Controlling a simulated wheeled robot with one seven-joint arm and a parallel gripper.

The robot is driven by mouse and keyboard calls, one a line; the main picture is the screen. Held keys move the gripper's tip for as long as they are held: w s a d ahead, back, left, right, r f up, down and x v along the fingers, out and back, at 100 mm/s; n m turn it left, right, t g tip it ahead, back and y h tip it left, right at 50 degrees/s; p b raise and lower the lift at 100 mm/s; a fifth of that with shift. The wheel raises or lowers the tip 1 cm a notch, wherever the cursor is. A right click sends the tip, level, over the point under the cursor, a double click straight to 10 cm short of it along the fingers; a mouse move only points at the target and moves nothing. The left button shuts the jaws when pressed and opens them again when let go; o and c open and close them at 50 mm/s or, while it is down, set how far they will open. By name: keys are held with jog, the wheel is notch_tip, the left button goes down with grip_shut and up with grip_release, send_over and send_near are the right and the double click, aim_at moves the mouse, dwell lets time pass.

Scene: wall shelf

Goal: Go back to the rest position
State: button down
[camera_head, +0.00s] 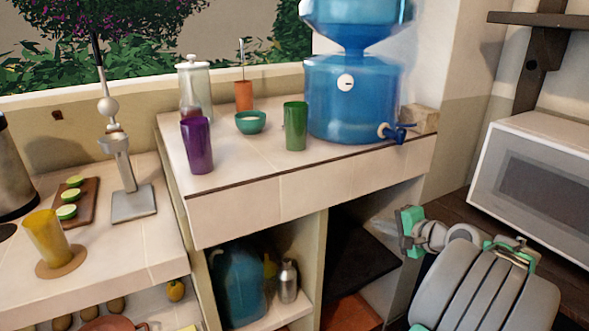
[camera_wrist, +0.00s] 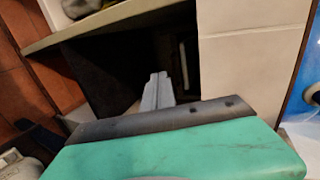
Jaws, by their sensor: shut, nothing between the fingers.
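My gripper (camera_head: 383,226) is at the lower right of the head view, at the end of my grey and green arm. It is in front of the dark open compartment under the tiled counter. In the wrist view my gripper's grey fingers (camera_wrist: 158,85) are together with nothing between them. They point toward a dark opening (camera_wrist: 125,65) beside a pale tiled panel (camera_wrist: 250,75). The green gripper body covers the bottom of that view.
The tiled counter (camera_head: 260,195) bears a blue water dispenser (camera_head: 350,100), a green cup (camera_head: 295,126), a purple cup (camera_head: 197,145) and a teal bowl (camera_head: 250,122). A white microwave (camera_head: 535,170) stands right of my arm. A blue jug (camera_head: 238,285) is in the lower compartment.

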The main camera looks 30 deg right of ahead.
jog(key=w+a+r+n+g+p, duration=0.1)
jog(key=a, duration=0.2)
jog(key=w+a+r+n+g+p, duration=0.1)
jog(key=w+a+p, duration=0.1)
jog(key=a, duration=0.2)
jog(key=w+a+r+n+y+p, duration=0.1)
jog(key=a+n+p, duration=0.1)
jog(key=a, duration=0.1)
jog(key=shift+w+a+r+g, duration=0.2)
jog(key=shift+a+r+g, duration=0.1)
jog(key=shift+a+g, duration=0.1)
jog(key=s+a+r+n+g+p, duration=0.1)
jog(key=a+n+g+p, duration=0.15)
jog(key=a, duration=0.35)
jog(key=a+r+n+g+p, duration=0.1)
jog(key=a+r+n+p, duration=0.15)
jog(key=a, duration=0.35)
jog(key=s+a+r+n+g+h+p, duration=0.2)
jog(key=s+a+n+p, duration=0.5)
jog(key=s+a, duration=0.5)
jog(key=shift+s+r+n+g+p, duration=0.4)
jog(key=shift+s+r+n+g, duration=0.1)
jog(key=shift+s+r+g, duration=0.45)
jog(key=shift+s+f, duration=0.1)
